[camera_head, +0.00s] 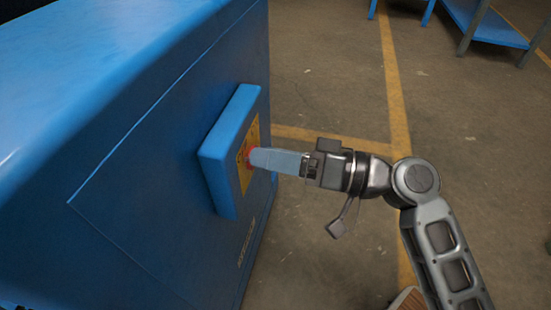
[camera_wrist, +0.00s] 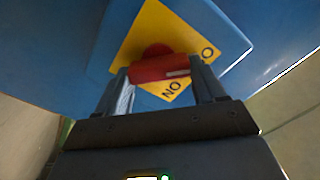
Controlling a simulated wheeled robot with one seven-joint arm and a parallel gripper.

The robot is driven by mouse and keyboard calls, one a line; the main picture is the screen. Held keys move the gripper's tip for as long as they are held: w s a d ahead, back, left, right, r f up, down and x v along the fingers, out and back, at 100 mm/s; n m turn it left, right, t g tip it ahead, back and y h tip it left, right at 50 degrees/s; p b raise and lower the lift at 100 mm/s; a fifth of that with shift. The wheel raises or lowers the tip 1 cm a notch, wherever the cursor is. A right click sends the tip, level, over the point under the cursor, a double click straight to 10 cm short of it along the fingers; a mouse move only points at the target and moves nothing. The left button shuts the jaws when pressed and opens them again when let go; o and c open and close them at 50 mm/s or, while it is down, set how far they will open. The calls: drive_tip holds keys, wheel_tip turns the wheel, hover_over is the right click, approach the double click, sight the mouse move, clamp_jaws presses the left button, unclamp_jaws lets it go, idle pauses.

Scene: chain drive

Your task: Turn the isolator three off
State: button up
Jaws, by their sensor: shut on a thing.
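The isolator is a blue box (camera_head: 222,140) on the side of a large blue cabinet, with a yellow plate (camera_wrist: 143,28) and a red rotary handle (camera_wrist: 150,67). In the wrist view the plate is tilted, and letters reading "NO" and part of another word show on it. My gripper (camera_head: 256,158) reaches the box from the right in the head view. Its fingers (camera_wrist: 164,84) are shut on the red handle, one on each side. In the head view the fingers hide most of the handle. The number of the isolator is not readable.
The blue cabinet (camera_head: 120,130) fills the left of the head view. Blue racks (camera_head: 488,25) stand at the top right.

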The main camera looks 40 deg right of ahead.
drive_tip(key=shift+w+a, duration=0.15)
drive_tip(key=o, duration=1)
drive_tip(key=shift+o, duration=0.2)
drive_tip(key=p+v, duration=0.1)
drive_tip(key=v, duration=0.6)
drive_tip(key=shift+s+d, duration=0.25)
